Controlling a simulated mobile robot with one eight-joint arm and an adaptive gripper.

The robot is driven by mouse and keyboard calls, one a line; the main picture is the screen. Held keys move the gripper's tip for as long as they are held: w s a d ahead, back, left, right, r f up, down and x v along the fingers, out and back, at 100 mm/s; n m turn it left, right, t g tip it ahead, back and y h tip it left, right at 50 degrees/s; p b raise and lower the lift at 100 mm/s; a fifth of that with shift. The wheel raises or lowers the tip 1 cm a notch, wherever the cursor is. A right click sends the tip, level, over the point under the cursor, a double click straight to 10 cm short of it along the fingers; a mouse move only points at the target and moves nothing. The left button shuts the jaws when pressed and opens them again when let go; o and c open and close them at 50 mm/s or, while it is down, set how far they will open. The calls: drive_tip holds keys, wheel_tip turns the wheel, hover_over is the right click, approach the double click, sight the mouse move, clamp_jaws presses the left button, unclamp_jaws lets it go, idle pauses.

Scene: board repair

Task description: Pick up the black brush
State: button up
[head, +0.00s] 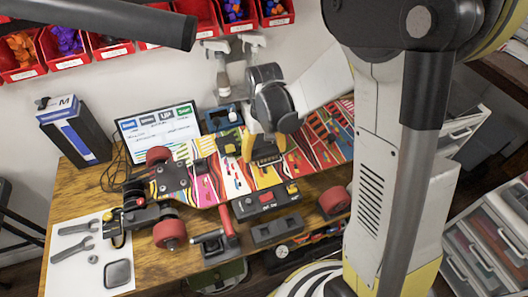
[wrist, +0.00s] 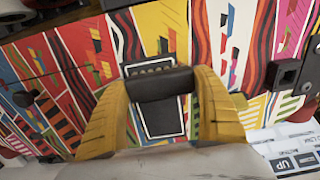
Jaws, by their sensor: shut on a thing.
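My gripper (head: 263,155) is over the middle of a colourful skateboard deck (head: 322,134) on the workbench. In the wrist view, its two yellow fingers (wrist: 163,85) are closed on either side of a small black block, which I take to be the black brush (wrist: 160,84). A ribbed dark strip shows along the brush's far edge. The brush is close over the deck, and I cannot tell whether it touches it. A black rectangle with a white outline shows just below it. In the head view, the fingers mostly hide the brush.
Red wheels (head: 169,232) and a truck are at the board's left end. Black and red tools (head: 267,201) lie in front. Wrenches rest on a white sheet (head: 62,262) at the left. A laptop-like screen (head: 158,128) and a blue-black box (head: 75,131) stand behind. Red bins line the wall.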

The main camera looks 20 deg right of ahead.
sight(267, 150)
drive_tip(key=r+p, duration=0.1)
drive_tip(key=r, duration=0.1)
drive_tip(key=d+r+p, duration=0.1)
drive_tip(key=r, duration=0.1)
drive_tip(key=shift+r, duration=0.35)
drive_tip(key=d+r+p, duration=0.1)
drive_tip(key=d+r, duration=0.2)
drive_tip(key=d, duration=0.2)
drive_tip(key=s+d+r+p, duration=0.1)
drive_tip(key=d+r+p, duration=0.1)
drive_tip(key=d, duration=0.3)
drive_tip(key=shift+d+r, duration=0.35)
drive_tip(key=shift+r, duration=0.2)
drive_tip(key=shift+o, duration=1)
drive_tip(key=shift+c, duration=0.3)
